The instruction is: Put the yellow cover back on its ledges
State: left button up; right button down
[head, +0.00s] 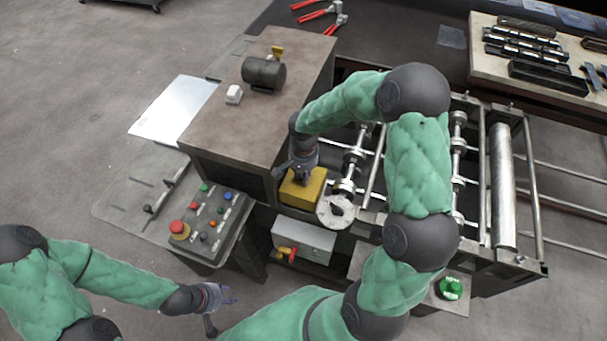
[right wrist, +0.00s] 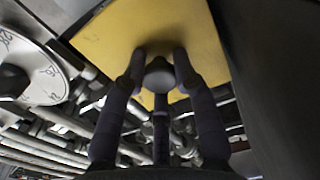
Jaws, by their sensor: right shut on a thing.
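The yellow cover (head: 304,190) is a box-like piece at the machine's near side, between the brown cabinet and the round dial. It fills the upper middle of the right wrist view (right wrist: 120,30). My right gripper (head: 304,172) is above the cover. In the right wrist view my right gripper (right wrist: 160,70) has its fingers shut on the cover's dark round knob (right wrist: 159,77). The ledges cannot be made out; whether the cover touches them I cannot tell. My left gripper (head: 222,296) is low at the left, away from the cover, its fingers apart with nothing between them.
The brown cabinet (head: 225,120) stands left of the cover. A white dial (head: 337,210) is close on its right and also shows in the right wrist view (right wrist: 30,65). Metal rollers (head: 503,185) lie further right. A control panel (head: 207,222) with buttons stands at the left.

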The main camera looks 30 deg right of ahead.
jog(key=shift+f+b, duration=0.55)
jog(key=shift+b, duration=0.1)
jog(key=c, duration=0.9)
grip_release()
jog(key=o, duration=0.4)
jog(key=shift+r, duration=0.15)
jog(key=shift+r+p, duration=2.45)
jog(key=shift+r, duration=1.95)
